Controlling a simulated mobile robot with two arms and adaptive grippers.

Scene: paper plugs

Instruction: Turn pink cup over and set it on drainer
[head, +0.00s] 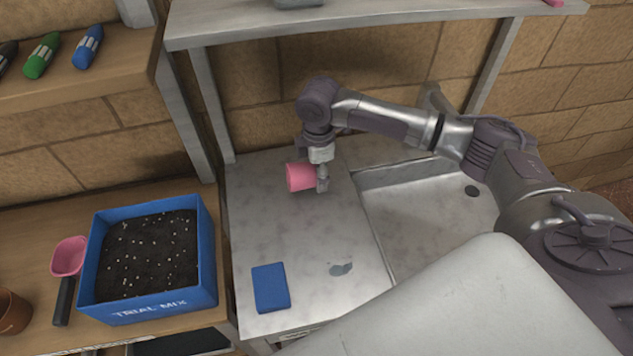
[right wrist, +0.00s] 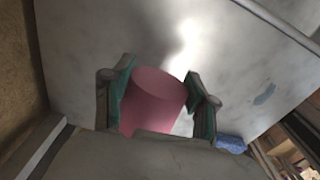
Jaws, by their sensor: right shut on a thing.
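The pink cup (head: 300,177) is on its side above the grey draining surface (head: 265,220), left of the sink. My right gripper (head: 322,180) is shut on it, and the arm reaches in from the right. In the right wrist view the pink cup (right wrist: 153,100) sits between the two green-padded fingers of the gripper (right wrist: 160,95). I cannot tell whether the cup touches the surface. My left gripper does not show in either view.
A blue sponge-like block (head: 270,287) lies at the front of the draining surface. The sink basin (head: 425,215) is to the right. A blue soil box (head: 212,255) and a pink scoop (head: 69,257) stand on the wooden bench at left. A shelf (head: 370,28) runs above.

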